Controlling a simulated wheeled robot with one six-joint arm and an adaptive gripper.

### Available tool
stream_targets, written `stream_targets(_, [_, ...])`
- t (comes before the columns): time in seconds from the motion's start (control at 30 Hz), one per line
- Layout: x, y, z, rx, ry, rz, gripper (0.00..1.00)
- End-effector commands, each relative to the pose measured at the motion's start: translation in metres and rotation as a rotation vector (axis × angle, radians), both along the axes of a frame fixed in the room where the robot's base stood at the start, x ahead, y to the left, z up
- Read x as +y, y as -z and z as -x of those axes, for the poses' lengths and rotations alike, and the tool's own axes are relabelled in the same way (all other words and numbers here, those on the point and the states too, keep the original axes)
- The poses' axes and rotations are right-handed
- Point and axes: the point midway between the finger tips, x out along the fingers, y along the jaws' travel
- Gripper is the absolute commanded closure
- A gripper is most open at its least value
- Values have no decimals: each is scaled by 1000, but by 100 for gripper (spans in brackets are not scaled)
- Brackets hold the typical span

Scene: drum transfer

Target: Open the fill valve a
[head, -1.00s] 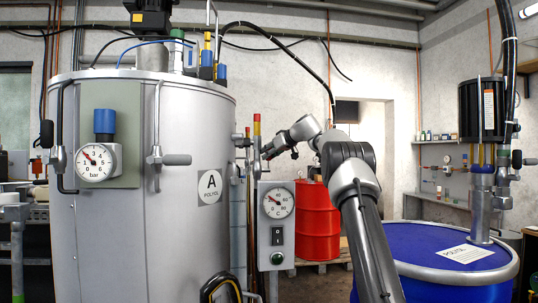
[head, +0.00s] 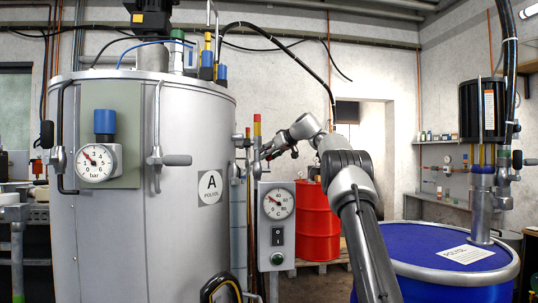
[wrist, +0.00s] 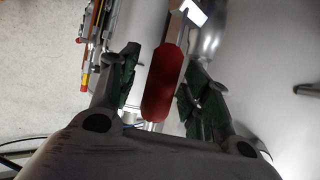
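A red valve handle (wrist: 162,85) shows in the wrist view, long and rounded, lying between my gripper's two green-padded fingers (wrist: 164,92). The fingers are apart, with a gap on the left side of the handle; on the right they are very close, and I cannot tell whether they touch. In the head view my gripper (head: 266,153) is at the right side of the large grey tank A (head: 130,225), beside its upright pipes. The red handle cannot be made out in the head view.
A gauge box (head: 276,228) with a switch and green button stands just below my gripper. A red drum (head: 318,222) stands on a pallet behind. A blue drum (head: 415,245) with a pump (head: 482,110) is at the right. A black hose arches overhead.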

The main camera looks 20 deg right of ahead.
Motion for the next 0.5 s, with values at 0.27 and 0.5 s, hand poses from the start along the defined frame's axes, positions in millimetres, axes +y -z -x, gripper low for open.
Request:
stream_targets(0.27, [-3, -4, 7, 1, 0, 0, 52])
stream_targets(0.5, [-16, -26, 48, 0, 2, 1, 52])
